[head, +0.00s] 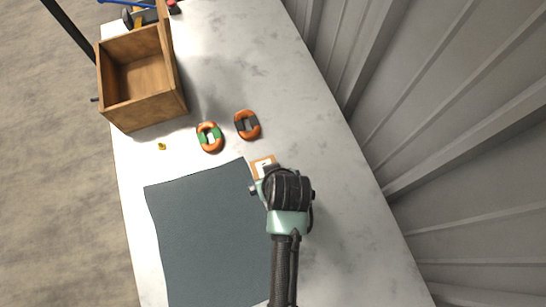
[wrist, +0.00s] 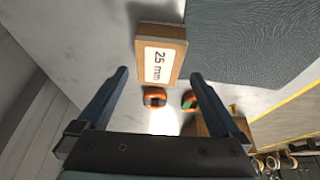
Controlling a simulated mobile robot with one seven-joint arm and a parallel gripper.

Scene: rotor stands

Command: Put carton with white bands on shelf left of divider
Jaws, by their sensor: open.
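A small brown carton with a white label reading "25 mm" (wrist: 158,64) lies on the pale worktop, beside the grey mat's edge. In the head view the carton (head: 262,163) shows just beyond my gripper (head: 268,181), which partly covers it. My gripper (wrist: 158,77) is open in the wrist view, its two fingers apart with the carton in line with the gap between them.
An open wooden box (head: 171,70) stands at the far left of the worktop. Two orange rings, one with green (head: 209,137) and one with dark grey (head: 247,125), lie between it and the carton. A grey mat (head: 210,235) covers the near left. A ribbed wall (head: 430,120) rises at right.

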